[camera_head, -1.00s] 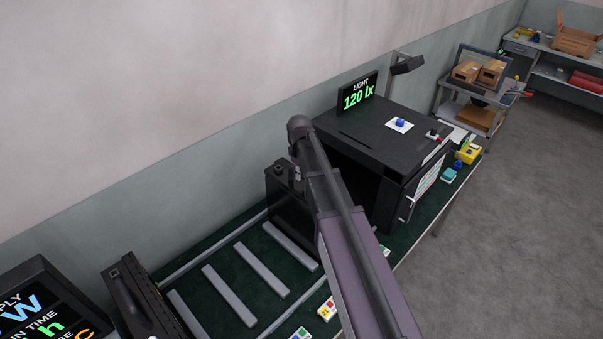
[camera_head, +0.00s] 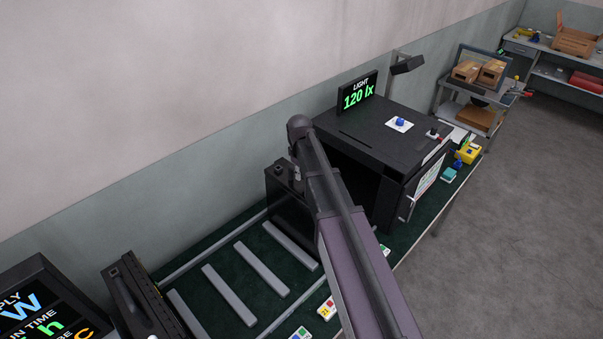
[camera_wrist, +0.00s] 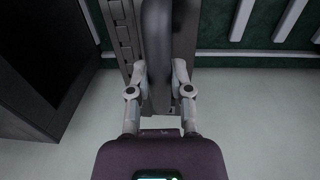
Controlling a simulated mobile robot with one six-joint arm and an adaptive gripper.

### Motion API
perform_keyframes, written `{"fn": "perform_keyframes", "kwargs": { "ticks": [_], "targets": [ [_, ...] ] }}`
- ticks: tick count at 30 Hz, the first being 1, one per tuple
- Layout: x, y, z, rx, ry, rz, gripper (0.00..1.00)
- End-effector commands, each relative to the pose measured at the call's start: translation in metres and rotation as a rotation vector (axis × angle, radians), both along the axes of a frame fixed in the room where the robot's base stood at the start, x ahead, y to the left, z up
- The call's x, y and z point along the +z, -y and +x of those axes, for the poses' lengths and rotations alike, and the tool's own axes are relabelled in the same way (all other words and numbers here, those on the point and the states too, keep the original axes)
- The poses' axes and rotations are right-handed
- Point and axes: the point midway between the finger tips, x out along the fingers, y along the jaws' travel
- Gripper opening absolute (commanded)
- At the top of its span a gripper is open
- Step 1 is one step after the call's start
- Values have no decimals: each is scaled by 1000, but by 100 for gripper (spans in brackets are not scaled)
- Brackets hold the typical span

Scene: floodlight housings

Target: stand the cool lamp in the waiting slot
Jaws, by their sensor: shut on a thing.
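My gripper (camera_wrist: 159,88) is shut on the dark handle of a black lamp (camera_wrist: 125,35) with a ribbed side. In the head view the same lamp (camera_head: 288,208) is upright at the right end of the slotted rack, next to the black box. My arm hides part of it and most of the gripper. I cannot tell whether its foot touches the rack. A second black lamp (camera_head: 140,297) stands at the rack's left end. Between them, pale bars (camera_head: 262,267) divide the green bed into empty slots. No mark shows which slot is the waiting one.
The black box (camera_head: 385,140) with an open front stands right of the held lamp; a light readout (camera_head: 357,92) tops it. A display (camera_head: 40,305) stands at lower left. Small cards (camera_head: 327,309) line the front edge. The wall is close behind the rack.

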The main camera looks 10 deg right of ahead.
Motion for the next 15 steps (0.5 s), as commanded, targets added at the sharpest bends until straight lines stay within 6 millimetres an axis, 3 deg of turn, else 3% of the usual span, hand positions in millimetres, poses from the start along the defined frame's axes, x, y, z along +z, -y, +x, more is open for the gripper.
{"fn": "perform_keyframes", "kwargs": {
  "ticks": [4, 5, 9, 15],
  "targets": [
    [-1, 1, -1, 0, -1, -1, 0],
    [-1, 1, 0, 0, -1, -1, 30],
    [-1, 1, 0, -1, -1, -1, 67],
    [-1, 1, 0, 0, -1, -1, 67]
  ]
}}
